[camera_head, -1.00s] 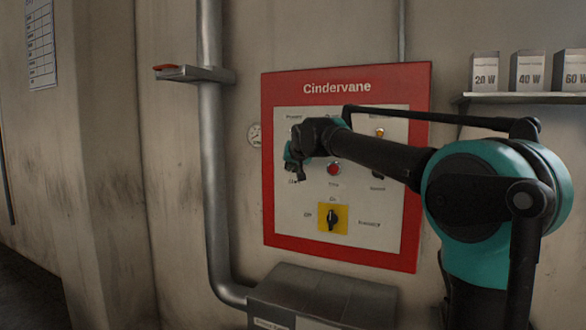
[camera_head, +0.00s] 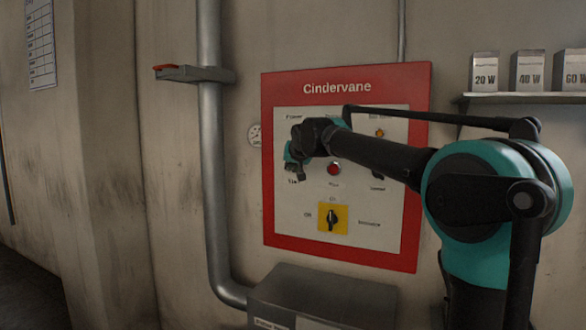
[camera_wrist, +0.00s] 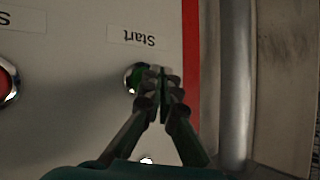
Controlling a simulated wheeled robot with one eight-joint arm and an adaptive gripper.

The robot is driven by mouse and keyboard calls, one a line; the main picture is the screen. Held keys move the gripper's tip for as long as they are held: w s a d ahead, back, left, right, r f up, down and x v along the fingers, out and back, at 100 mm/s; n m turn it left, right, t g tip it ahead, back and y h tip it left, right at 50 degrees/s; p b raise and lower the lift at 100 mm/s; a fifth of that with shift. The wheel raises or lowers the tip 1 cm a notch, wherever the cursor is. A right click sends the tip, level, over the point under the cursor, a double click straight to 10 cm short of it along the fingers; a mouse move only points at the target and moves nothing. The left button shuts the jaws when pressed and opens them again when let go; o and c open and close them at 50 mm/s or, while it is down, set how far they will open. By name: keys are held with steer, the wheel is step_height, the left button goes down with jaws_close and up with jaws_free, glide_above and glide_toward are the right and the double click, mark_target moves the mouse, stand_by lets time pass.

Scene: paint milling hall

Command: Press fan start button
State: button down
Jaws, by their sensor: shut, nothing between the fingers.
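The red-framed Cindervane control panel (camera_head: 385,245) is on the wall. In the wrist view, which is upside down, the green start button (camera_wrist: 131,79) sits in a metal ring beside the inverted "Start" label (camera_wrist: 138,37). My gripper (camera_wrist: 163,72) is shut and empty, its fingertips overlapping the button's right side in the picture. I cannot tell whether they touch it. In the head view my gripper (camera_head: 293,171) is at the panel's left side, just above the Start label, and the arm hides the button.
A red button (camera_head: 334,169) is right of the gripper, also at the left edge of the wrist view (camera_wrist: 5,82). A yellow-plated rotary switch (camera_head: 332,218) is below. A metal pipe (camera_head: 213,180) runs left of the panel. A grey box (camera_head: 320,290) stands below.

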steer(key=shift+w, duration=0.15)
steer(key=shift+w+d, duration=0.15)
steer(key=shift+w, duration=0.1)
steer(key=shift+w+d, duration=0.15)
steer(key=shift+w, duration=0.25)
stand_by(0.8)
stand_by(0.3)
steer(key=shift+s+a, duration=0.3)
steer(key=shift+s, duration=0.5)
steer(key=shift+s, duration=0.1)
steer(key=s, duration=0.1)
steer(key=s+a, duration=0.1)
steer(key=s, duration=0.2)
steer(key=shift+s+a, duration=0.3)
steer(key=shift+a, duration=0.05)
stand_by(0.4)
